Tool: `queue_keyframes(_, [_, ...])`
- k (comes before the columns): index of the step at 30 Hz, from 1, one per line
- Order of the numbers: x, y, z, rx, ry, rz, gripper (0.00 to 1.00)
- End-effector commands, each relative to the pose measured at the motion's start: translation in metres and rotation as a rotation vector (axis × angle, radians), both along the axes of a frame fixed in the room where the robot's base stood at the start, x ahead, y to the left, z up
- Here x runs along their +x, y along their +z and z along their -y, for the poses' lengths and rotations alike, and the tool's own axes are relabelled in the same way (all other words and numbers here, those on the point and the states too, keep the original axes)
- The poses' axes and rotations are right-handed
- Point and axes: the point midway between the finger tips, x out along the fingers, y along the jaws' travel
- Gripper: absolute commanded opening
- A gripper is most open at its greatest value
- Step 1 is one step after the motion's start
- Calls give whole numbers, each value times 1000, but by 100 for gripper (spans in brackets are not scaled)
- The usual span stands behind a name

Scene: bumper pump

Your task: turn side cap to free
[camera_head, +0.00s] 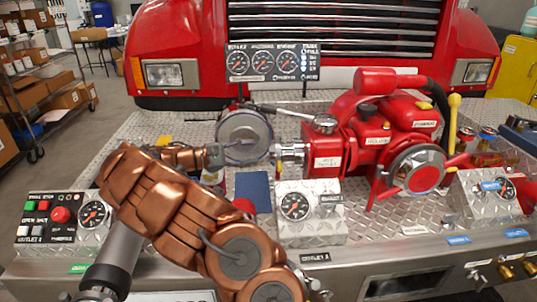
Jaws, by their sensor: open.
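The red pump (375,140) stands on the metal deck at the right of centre. A silver coupling (290,153) sticks out from its left side. A round grey metal disc (243,137), seen nearly face-on, is just left of that coupling; I cannot tell whether it is the side cap. A large silver cap with a red centre (415,169) faces forward on the pump's right part. My copper arm reaches in from the bottom centre. My gripper (217,155) is open, small and partly hidden, close to the disc's lower left. Contact between them cannot be told.
A gauge box (309,212) stands in front of the pump, and a control box with a red button (60,215) is at the left. A gauge panel (272,62) stands behind. A blue pad (253,190) lies mid-deck. The deck is bare at the left back.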

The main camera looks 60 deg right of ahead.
Motion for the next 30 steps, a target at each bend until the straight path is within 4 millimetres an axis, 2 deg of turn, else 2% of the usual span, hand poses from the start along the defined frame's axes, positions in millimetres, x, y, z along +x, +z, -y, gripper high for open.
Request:
queue_keyframes(1, [7,-10,5,-4,11,-22,47])
queue_keyframes(3, [13,-17,9,-9,22,-44,47])
queue_keyframes(9, [21,-24,15,-18,41,-68,47])
queue_keyframes(14, [12,-23,28,-19,41,-69,47])
queue_keyframes(24, [-15,-23,66,-18,41,-67,47])
queue_keyframes(30, [-23,-24,75,-17,41,-68,47])
